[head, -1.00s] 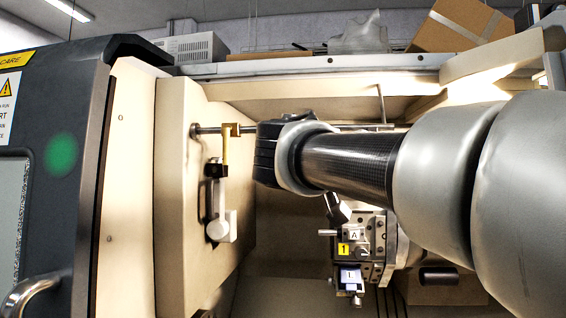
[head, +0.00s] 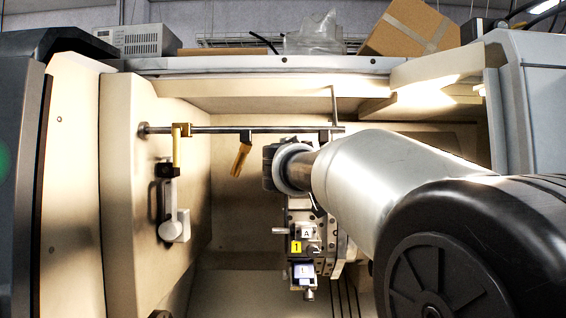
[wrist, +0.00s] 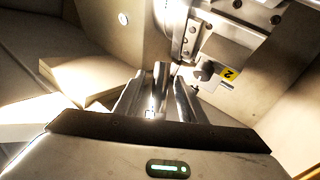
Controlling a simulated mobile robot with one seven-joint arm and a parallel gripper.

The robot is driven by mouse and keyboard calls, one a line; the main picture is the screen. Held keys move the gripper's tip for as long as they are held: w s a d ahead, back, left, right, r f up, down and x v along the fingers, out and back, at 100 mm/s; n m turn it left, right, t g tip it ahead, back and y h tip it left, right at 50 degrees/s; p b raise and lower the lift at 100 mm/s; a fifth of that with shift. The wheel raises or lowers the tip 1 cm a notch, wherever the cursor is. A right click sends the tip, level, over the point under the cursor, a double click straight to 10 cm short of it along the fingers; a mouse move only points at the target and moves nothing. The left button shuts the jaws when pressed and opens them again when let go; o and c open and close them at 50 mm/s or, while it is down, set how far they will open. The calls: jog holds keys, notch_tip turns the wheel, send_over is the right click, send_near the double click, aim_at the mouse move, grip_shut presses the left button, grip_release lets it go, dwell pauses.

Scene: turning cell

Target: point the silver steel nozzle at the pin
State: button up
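In the wrist view, my gripper (wrist: 157,98) has a bright metal finger on each side. A silver, roundish piece (wrist: 160,76) shows between them; it may be the steel nozzle, and I cannot tell whether the fingers touch it. In the head view, my wrist covers the spot below the right part of the rail, so the fingertips and most of any nozzle there are hidden. A dark holder (head: 325,137) sits on the rail just above. A yellow nozzle (head: 241,160) hangs tilted to the left of my wrist. I cannot make out the pin for certain.
A horizontal rail (head: 225,130) crosses the cell, with a brass-coloured bracket (head: 178,148) at its left end. A tool block (head: 305,235) marked A and 1 stands below my wrist. A yellow label 2 (wrist: 228,73) shows in the wrist view. The cell's centre left is open.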

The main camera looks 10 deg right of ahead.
jog(key=shift+c, duration=0.2)
grip_shut()
jog(key=shift+f, duration=0.1)
jog(key=shift+w+a+f+m+y+b, duration=0.1)
jog(key=shift+a+m+y+b, duration=0.25)
jog(key=shift+y+b, duration=0.3)
jog(key=shift+a+f+m+y+b, duration=0.1)
jog(key=shift+a+m+y+b, duration=0.1)
jog(key=shift+m+y+b, duration=0.35)
jog(key=shift+w+a+r+m+t+y, duration=0.1)
jog(key=shift+a+r+m+t+y, duration=0.1)
jog(key=shift+a+m+y, duration=0.65)
jog(key=shift+w+a+r+m+t+y, duration=0.1)
jog(key=shift+a+m+t+y, duration=0.15)
jog(key=shift+y, duration=1.1)
jog(key=shift+a, duration=0.15)
